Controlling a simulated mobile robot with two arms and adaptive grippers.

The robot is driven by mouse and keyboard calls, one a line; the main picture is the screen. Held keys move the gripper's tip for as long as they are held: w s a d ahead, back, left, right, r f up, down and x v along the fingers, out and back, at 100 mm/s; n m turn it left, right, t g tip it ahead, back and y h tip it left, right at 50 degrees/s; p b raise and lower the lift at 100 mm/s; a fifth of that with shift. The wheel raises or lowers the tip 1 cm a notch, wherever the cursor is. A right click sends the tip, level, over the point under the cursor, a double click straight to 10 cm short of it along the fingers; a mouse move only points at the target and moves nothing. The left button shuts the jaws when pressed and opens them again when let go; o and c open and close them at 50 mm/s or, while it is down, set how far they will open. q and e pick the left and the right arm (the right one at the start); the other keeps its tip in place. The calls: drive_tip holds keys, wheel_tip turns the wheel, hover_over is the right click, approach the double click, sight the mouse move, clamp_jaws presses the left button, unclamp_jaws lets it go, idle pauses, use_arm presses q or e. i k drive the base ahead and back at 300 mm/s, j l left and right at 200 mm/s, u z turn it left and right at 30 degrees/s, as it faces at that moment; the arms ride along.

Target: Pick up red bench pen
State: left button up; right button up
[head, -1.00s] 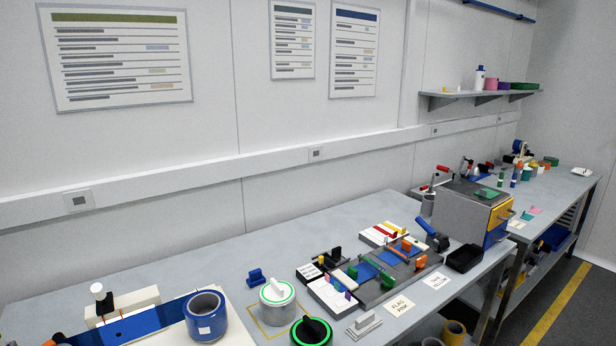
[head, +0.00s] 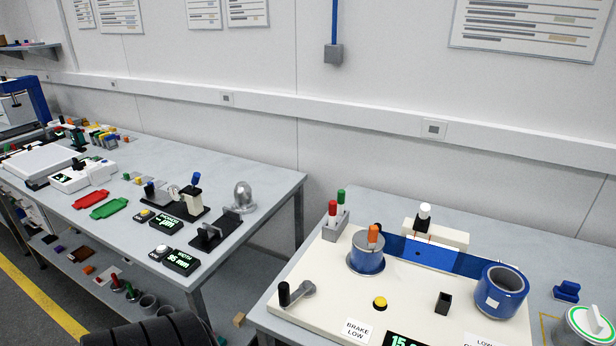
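A red-topped pen-like object (head: 332,212) stands upright in a small grey holder (head: 336,228) at the back left of the near bench. I take it to be the red bench pen. A similar green-topped one (head: 341,200) stands right beside it in the same holder. The lower part of both is hidden in the holder.
The cream board (head: 330,270) carries a crank with a black knob (head: 290,293), a blue spool (head: 366,252) and a blue cylinder (head: 500,290). A gap separates this bench from the left bench (head: 250,180), which holds red (head: 90,198) and green trays (head: 109,208).

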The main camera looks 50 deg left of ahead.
sight(332, 205)
drive_tip(key=u, duration=1.55)
